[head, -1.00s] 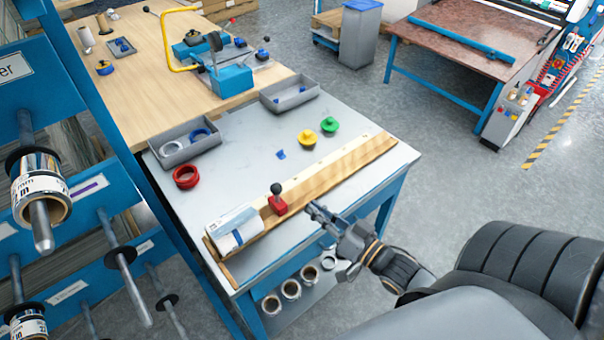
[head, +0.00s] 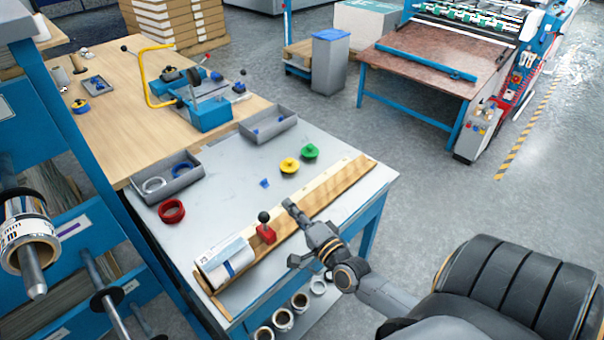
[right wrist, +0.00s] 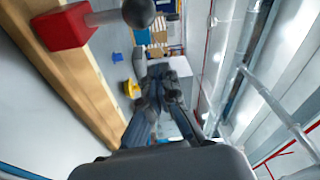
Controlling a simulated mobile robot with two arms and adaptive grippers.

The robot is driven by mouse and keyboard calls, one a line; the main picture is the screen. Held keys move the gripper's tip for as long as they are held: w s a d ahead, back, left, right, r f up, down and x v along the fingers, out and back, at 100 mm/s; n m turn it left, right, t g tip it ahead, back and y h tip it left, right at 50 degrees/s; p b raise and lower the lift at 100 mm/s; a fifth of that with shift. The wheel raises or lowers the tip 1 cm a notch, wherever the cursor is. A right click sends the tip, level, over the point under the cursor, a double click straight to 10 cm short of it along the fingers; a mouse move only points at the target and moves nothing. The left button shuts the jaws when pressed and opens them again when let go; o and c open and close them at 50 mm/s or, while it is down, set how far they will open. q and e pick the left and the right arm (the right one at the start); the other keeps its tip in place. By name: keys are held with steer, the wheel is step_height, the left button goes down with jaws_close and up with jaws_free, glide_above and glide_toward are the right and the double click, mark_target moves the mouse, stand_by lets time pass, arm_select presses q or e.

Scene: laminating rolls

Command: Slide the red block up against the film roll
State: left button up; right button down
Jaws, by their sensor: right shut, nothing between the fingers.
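The red block (head: 266,234) has a stem with a black ball knob and stands on the wooden rail (head: 325,198). The film roll (head: 226,264), white with a blue stripe, lies at the rail's near left end, just left of the block. I cannot tell whether block and roll touch. My right gripper (head: 289,205) is shut and empty, to the right of the block and apart from it, over or beside the rail. In the right wrist view the red block (right wrist: 62,28) is at upper left, away from the gripper (right wrist: 160,75). My left gripper is out of view.
A red ring (head: 171,211), a grey tray with rings (head: 183,187) and yellow (head: 289,166) and green (head: 310,151) knobbed pieces sit behind the rail on the grey table (head: 225,210). A small blue piece (head: 264,183) lies between. A roll rack stands at left.

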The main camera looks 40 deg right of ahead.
mark_target(265, 226)
steer(key=a, duration=0.1)
steer(key=w+p, duration=0.1)
steer(key=a, duration=0.1)
steer(key=shift+w+a+f, duration=0.15)
steer(key=shift+w+a, duration=0.1)
steer(key=shift+a, duration=0.1)
steer(key=shift+s+a+p, duration=0.2)
steer(key=shift+a+p, duration=0.15)
steer(key=shift+a, duration=0.1)
steer(key=shift+f, duration=0.15)
steer(key=a+p, duration=0.1)
steer(key=a, duration=0.4)
steer(key=shift+s, duration=0.15)
